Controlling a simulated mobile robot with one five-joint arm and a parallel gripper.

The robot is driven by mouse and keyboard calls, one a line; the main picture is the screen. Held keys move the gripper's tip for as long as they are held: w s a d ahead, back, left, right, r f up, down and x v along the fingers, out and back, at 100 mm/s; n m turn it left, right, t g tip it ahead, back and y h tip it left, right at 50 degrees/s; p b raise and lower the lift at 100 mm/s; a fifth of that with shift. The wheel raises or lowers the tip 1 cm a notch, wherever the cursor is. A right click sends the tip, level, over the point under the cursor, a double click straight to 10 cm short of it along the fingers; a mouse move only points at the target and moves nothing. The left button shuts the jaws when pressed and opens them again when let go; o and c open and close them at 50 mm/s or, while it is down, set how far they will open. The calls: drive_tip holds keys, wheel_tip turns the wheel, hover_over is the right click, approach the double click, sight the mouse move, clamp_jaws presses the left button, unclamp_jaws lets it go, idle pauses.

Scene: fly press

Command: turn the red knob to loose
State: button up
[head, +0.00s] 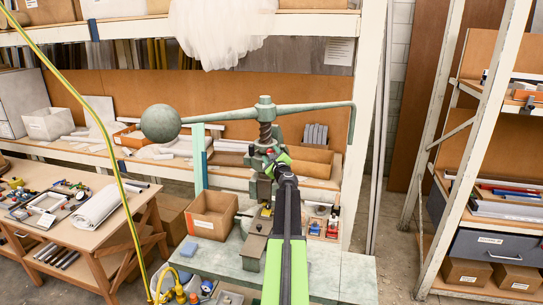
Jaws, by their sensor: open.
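The fly press (264,110) stands on a grey-green bench, with its long arm and ball weight (160,123) spread across the view. A small red part (269,152), which looks like the red knob, shows just below the press screw. My gripper (272,161) is at the end of my black and green arm, right by this red part in the picture. Its jaws are open. My arm hides part of the press body, and I cannot tell whether the jaws touch or surround the knob. Any mark for loose is too small to read.
A yellow-green hose (112,160) crosses the left side. Shelves stand behind and at right, with floor between.

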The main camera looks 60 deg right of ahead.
drive_tip(key=v, duration=1.7)
drive_tip(key=shift+a, duration=0.1)
